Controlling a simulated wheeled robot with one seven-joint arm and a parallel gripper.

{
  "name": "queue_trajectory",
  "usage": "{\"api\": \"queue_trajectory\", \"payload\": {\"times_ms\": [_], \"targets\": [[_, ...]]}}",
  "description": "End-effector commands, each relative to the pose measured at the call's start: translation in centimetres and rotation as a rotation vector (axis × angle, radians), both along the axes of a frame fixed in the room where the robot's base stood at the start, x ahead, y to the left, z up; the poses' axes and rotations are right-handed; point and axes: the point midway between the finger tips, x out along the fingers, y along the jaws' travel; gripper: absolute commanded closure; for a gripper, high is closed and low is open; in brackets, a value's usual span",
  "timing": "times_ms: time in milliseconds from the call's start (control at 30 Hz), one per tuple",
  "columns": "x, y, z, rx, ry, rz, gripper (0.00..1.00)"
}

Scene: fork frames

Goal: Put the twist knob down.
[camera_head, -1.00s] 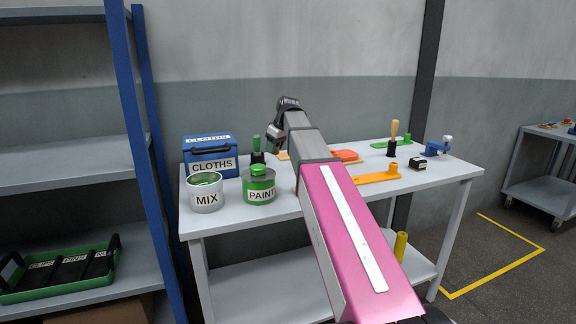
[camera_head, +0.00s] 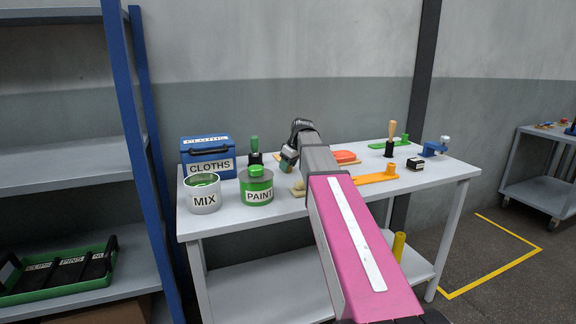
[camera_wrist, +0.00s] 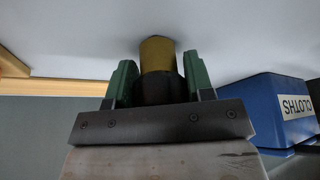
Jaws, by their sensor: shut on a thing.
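The twist knob (camera_wrist: 157,55) shows in the wrist view as a dull yellow cylinder with a dark lower part, between the two green fingers of my gripper (camera_wrist: 158,82). My gripper is shut on it. In the head view my gripper (camera_head: 287,160) is low over the white workbench (camera_head: 235,217), behind the PAINT can. The knob (camera_head: 286,169) is a small brownish patch under the fingers there. I cannot tell whether the knob touches the bench top.
The blue CLOTHS box (camera_head: 208,157), MIX can (camera_head: 203,194) and green PAINT can (camera_head: 257,186) stand to the left. A small beige piece (camera_head: 298,188) lies close in front of my gripper. A red item (camera_head: 345,156) and orange part (camera_head: 378,177) lie to the right.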

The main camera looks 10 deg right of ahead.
Motion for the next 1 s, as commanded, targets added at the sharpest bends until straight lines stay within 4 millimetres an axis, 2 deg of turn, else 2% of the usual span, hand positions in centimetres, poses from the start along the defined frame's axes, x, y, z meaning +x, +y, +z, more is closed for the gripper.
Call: {"api": "queue_trajectory", "payload": {"times_ms": [200, 233, 300, 700, 833, 1000], "targets": [[0.0, 0.0, -0.2, 0.000, 0.000, 0.000, 0.82], [0.0, 0.0, -0.2, -0.001, 0.001, 0.000, 0.49], [0.0, 0.0, -0.2, 0.000, 0.000, 0.000, 0.26], [-0.1, -0.1, 0.3, 0.000, 0.000, -0.001, 0.26], [-0.5, -0.5, 1.7, 0.000, 0.000, -0.001, 0.26], [-1.3, -1.3, 4.5, 0.000, -0.001, -0.001, 0.26]]}}
